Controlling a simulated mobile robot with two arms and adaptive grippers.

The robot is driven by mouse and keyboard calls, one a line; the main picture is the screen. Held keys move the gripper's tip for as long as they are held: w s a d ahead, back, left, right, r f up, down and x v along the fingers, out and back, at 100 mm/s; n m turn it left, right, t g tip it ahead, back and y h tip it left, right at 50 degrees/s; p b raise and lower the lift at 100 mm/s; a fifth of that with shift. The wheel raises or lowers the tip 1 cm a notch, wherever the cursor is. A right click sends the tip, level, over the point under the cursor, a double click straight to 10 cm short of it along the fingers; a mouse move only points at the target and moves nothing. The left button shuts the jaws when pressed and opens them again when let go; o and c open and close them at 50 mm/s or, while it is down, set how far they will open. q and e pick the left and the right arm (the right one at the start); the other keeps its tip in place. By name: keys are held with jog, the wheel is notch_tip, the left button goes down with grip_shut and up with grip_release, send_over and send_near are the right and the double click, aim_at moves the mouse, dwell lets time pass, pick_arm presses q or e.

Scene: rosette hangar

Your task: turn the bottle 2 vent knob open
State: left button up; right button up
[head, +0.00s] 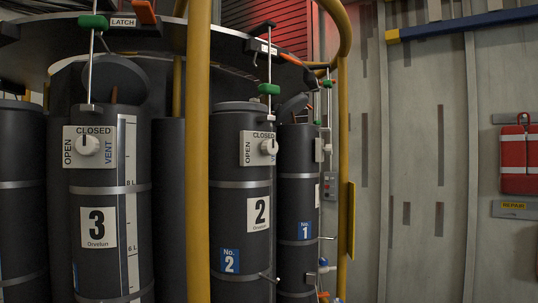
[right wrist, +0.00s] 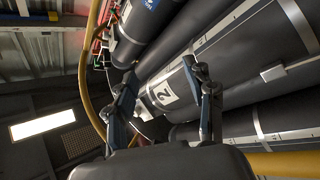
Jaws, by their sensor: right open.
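Bottle 2 (head: 238,195) is a dark cylinder with a white "2" label and a blue "No. 2" tag. Its vent plate (head: 249,149) reads CLOSED at the top and OPEN at the left. The white vent knob (head: 268,147) sits at the plate's right side; its pointer direction is too small to tell. My right gripper (right wrist: 160,70) is open and empty in the right wrist view, with the "2" label of bottle 2 (right wrist: 164,95) showing between its fingers. Neither gripper shows in the head view, and my left gripper is out of sight.
A yellow post (head: 198,150) stands just left of bottle 2. Bottle 3 (head: 97,200) is left of it, bottle 1 (head: 298,190) right. A rod with a green handle (head: 269,89) runs down beside the knob. A red pack (head: 519,155) hangs on the right wall.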

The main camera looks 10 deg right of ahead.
jog(key=s+a+r+n+g+y, duration=0.2)
jog(key=a+r+n+g+y, duration=0.2)
jog(key=r+n+y, duration=0.45)
jog(key=s+a+r+n+g+y, duration=0.35)
jog(key=a+r+n+y, duration=0.2)
jog(key=r+n, duration=0.6)
jog(key=s+a+r+n+g+y, duration=0.2)
jog(key=a+r+n+g+y, duration=0.45)
jog(key=n, duration=0.75)
jog(key=t+h, duration=0.7)
jog(key=h, duration=0.4)
send_near(274, 149)
jog(key=p+x, duration=0.5)
jog(key=x, duration=0.3)
jog(key=shift+w+a+r+p, duration=0.15)
jog(key=shift+a+p, duration=0.1)
jog(key=shift+p, duration=0.15)
jog(key=shift+w+a, duration=0.25)
jog(key=shift+w, duration=0.2)
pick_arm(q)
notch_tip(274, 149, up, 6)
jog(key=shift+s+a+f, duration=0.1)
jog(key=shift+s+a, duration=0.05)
